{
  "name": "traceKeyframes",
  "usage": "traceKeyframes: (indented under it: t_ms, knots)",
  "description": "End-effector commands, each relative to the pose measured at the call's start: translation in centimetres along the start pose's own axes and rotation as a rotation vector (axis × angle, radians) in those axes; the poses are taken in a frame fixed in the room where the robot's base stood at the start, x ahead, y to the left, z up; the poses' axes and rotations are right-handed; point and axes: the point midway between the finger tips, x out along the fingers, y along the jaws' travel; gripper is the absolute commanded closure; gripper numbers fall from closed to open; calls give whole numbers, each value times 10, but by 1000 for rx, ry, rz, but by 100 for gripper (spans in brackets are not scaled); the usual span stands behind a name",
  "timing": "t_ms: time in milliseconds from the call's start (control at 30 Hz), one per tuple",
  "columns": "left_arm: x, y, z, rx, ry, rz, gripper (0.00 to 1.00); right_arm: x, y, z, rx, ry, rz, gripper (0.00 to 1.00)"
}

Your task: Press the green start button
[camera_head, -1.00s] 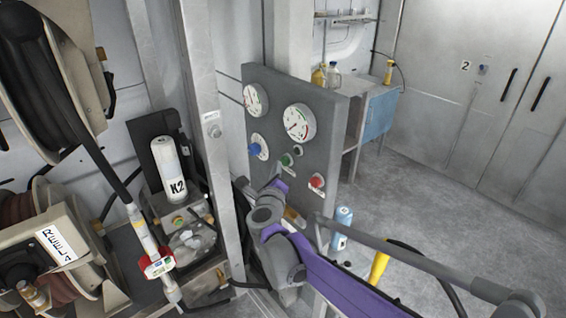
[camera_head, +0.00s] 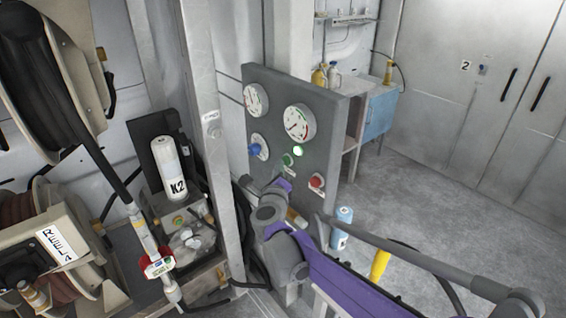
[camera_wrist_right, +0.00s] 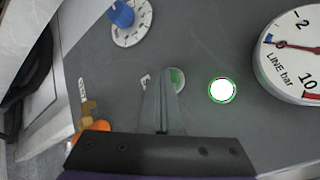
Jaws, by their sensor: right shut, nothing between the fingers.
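The green start button (camera_head: 288,159) is on the upright grey panel (camera_head: 326,125), below the gauges. In the right wrist view the green button (camera_wrist_right: 177,79) is partly covered by the fingers of my right gripper (camera_wrist_right: 167,72). These fingers are shut and empty, with their tips at the button; I cannot tell whether they touch it. A round lamp (camera_head: 298,150) beside the button glows green; it is bright white with a green rim in the right wrist view (camera_wrist_right: 222,90). My left gripper is not in view.
The panel also has a red button (camera_head: 317,181), a blue knob (camera_head: 255,149) and two gauges, including the line gauge (camera_head: 300,122). A metal post (camera_head: 210,130) and hose reels (camera_head: 45,80) stand left. Open floor (camera_head: 440,200) lies right of the panel.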

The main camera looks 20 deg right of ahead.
Motion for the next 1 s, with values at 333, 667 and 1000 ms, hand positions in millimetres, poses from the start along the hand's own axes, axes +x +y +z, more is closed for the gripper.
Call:
traceKeyframes:
  t_ms: [333,667,1000]
  knots:
    - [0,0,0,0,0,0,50,-2,1,1,0,0,-1,100]
    - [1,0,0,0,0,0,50,-12,9,9,0,0,0,100]
    - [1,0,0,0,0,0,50,-14,10,10,0,0,0,100]
